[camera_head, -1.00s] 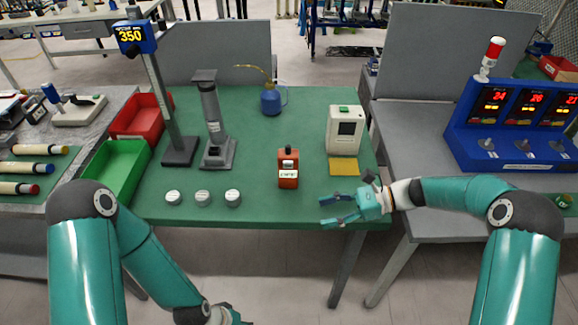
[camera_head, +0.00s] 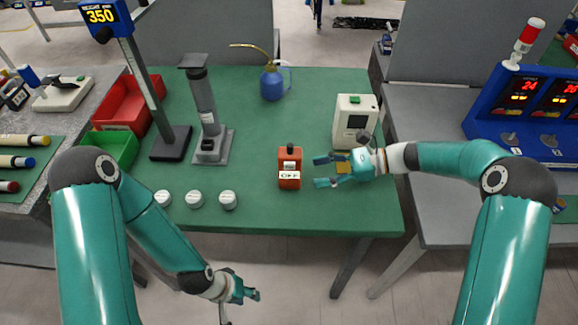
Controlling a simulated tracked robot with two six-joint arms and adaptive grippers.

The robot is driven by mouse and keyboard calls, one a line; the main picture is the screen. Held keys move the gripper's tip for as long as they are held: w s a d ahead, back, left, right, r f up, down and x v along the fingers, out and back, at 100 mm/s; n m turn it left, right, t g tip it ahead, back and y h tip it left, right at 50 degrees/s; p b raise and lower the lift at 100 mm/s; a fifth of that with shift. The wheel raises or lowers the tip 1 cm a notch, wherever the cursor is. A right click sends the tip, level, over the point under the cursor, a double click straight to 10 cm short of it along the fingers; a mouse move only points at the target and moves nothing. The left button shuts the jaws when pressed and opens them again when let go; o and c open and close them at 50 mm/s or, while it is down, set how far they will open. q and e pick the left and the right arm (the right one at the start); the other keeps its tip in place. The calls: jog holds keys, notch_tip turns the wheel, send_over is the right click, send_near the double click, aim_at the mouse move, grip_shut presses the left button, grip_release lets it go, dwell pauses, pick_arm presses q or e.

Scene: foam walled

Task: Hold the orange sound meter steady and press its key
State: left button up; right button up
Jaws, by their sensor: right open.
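The orange sound meter (camera_head: 289,165) stands upright on the green table mat (camera_head: 270,215), with a black top and a white label reading OFF on its front. I cannot make out its key at this size. My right gripper (camera_head: 318,171) is open just to the right of the meter, fingers pointing left toward it, with a small gap between them. My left gripper (camera_head: 256,294) is low in front of the table's front edge, away from the meter; its fingers are too small and angled to tell if they are open.
Several white round pots (camera_head: 195,199) stand left of the meter. A grey column stand (camera_head: 205,110) and a blue oil can (camera_head: 272,85) are behind. Red (camera_head: 118,108) and green bins lie left.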

aim_at(295, 176)
pick_arm(q)
notch_tip(295, 176, down, 2)
jog(key=shift+f+b, duration=0.1)
jog(key=shift+b, duration=0.8)
pick_arm(e)
jog(key=x, duration=0.7)
jog(key=shift+a+f, duration=0.15)
jog(key=c, duration=0.7)
pick_arm(q)
grip_shut()
